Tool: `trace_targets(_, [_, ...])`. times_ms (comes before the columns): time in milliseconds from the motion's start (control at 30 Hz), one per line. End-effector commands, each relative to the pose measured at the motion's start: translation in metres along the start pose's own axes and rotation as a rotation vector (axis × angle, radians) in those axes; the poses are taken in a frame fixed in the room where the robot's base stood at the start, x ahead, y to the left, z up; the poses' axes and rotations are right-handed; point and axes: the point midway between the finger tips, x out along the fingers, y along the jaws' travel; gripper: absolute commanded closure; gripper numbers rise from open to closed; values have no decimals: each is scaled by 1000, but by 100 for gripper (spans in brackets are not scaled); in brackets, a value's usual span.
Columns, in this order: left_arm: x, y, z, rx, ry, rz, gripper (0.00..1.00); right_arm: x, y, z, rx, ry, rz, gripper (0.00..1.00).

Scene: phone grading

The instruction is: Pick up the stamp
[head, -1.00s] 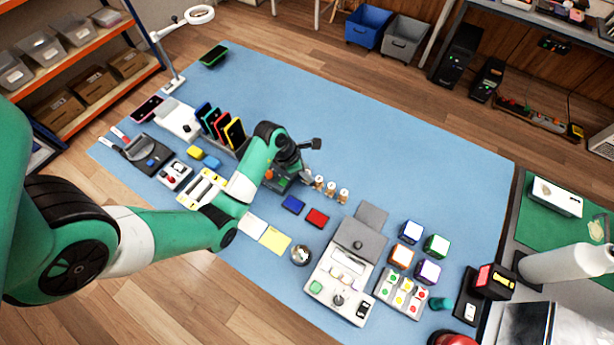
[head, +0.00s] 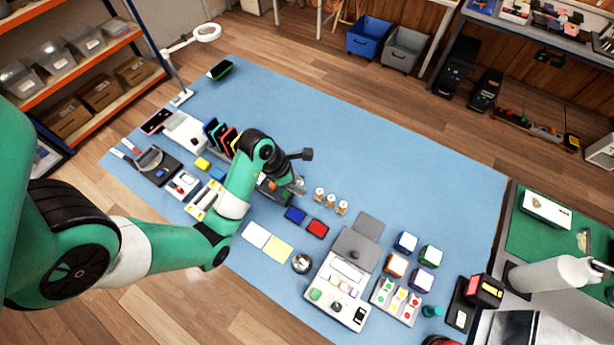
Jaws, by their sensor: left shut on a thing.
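My left gripper (head: 298,188) is low over the blue mat, at the left end of a short row of small stamps with wooden handles. It is shut on a stamp, which is mostly hidden by the fingers. I cannot tell whether that stamp still touches the mat. Three other stamps stand upright just right of the gripper: the nearest (head: 319,194), the middle one (head: 331,200) and the far right one (head: 342,208). My right gripper is out of view.
A blue ink pad (head: 295,215) and a red ink pad (head: 318,228) lie in front of the stamps. Phones stand in a rack left of the gripper. The mat behind is clear.

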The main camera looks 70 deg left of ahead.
Motion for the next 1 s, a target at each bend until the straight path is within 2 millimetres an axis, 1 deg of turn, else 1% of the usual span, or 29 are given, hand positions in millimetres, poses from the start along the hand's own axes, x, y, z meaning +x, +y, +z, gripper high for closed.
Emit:
trace_targets(33, [-18, -12, -5, 0, 0, -1, 100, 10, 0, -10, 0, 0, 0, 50])
trace_targets(100, [-31, -27, -16, 0, 2, -2, 100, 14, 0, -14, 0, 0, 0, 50])
trace_targets(200, [-46, -44, -28, -1, 2, -1, 100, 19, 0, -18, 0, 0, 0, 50])
trace_targets(300, [-55, -56, -36, -1, 1, 0, 100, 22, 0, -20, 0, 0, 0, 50])
trace_targets(467, [-62, -64, -43, -1, 1, 0, 100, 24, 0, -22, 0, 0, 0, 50])
trace_targets(700, [-62, -65, -44, -1, 1, 0, 100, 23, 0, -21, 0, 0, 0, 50])
trace_targets(733, [-62, -65, -44, 0, 1, 0, 73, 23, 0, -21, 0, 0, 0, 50])
trace_targets(800, [-62, -65, -44, 0, 1, 0, 85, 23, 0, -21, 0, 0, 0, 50])
trace_targets(867, [-62, -65, -44, 0, 1, 0, 96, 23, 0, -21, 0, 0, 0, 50])
trace_targets(900, [-62, -65, -44, 0, 1, 0, 100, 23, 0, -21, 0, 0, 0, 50])
trace_targets(1000, [-62, -65, -43, 5, 0, -2, 100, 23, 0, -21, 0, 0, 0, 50])
